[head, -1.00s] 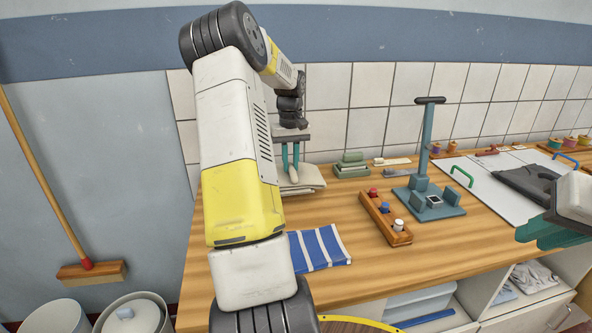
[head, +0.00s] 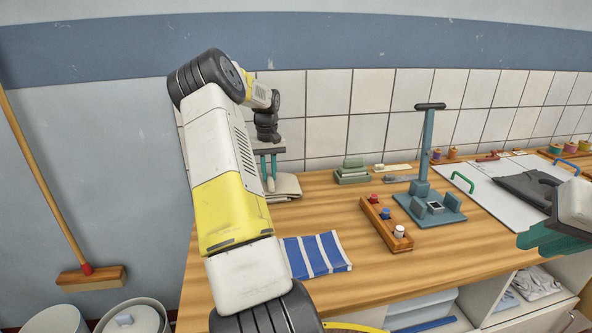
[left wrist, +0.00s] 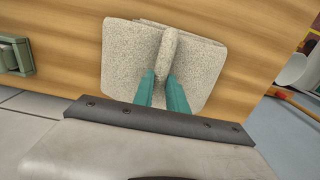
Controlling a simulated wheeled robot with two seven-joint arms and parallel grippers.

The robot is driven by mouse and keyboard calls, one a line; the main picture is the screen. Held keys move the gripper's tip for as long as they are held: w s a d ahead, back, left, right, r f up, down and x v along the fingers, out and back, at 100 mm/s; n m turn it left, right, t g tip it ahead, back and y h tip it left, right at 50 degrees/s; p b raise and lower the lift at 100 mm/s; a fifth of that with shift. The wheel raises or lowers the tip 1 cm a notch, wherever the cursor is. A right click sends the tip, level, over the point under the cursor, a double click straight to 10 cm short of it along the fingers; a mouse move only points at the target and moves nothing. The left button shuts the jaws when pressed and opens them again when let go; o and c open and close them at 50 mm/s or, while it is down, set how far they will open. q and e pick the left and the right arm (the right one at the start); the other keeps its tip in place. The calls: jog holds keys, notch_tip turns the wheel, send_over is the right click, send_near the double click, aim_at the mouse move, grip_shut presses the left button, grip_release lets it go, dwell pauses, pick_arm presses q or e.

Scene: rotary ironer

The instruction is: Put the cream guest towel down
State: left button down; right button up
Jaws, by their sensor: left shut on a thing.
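The cream guest towel (head: 287,187) is a folded, speckled off-white cloth at the back left of the wooden worktop. In the left wrist view the towel (left wrist: 125,52) spreads flat in layers, with a raised ridge up its middle. My left gripper (head: 268,180) points down over it. Its teal fingers (left wrist: 163,82) are shut on the ridge. I cannot tell whether the towel's underside touches the worktop. My right gripper (head: 548,238) shows only partly at the right edge, over the worktop's front, and its opening is unclear.
A blue-and-white striped cloth (head: 315,255) lies at the front left of the worktop (head: 350,285). Green blocks (head: 352,173), a wooden rack with coloured knobs (head: 385,224) and a teal stand (head: 424,165) are to the right. The worktop's left edge is close to the towel.

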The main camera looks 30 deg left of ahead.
aim_at(269, 176)
pick_arm(q)
jog(key=c, duration=1.3)
grip_release()
jog(key=shift+f, duration=0.1)
jog(key=shift+c, duration=0.2)
notch_tip(269, 176, up, 12)
jog(key=s+d+r+m+t, duration=0.1)
jog(key=s+d+r+m, duration=0.1)
jog(key=d+r, duration=0.35)
jog(key=s+d+r+m+t, duration=0.1)
jog(key=s+d+r, duration=0.15)
jog(key=d, duration=0.65)
jog(key=s+d+r+m+t, duration=0.1)
jog(key=s+d+r+m, duration=0.15)
jog(key=d, duration=0.45)
jog(key=s+d+f+m+t+h, duration=0.1)
jog(key=s+d, duration=0.6)
jog(key=s, duration=0.3)
jog(key=s+d+f+m+t+h, duration=0.1)
jog(key=s+d+f+m+t, duration=0.1)
jog(key=s+d, duration=0.5)
jog(key=s, duration=0.2)
jog(key=shift+s+d, duration=0.15)
jog(key=shift+s, duration=0.2)
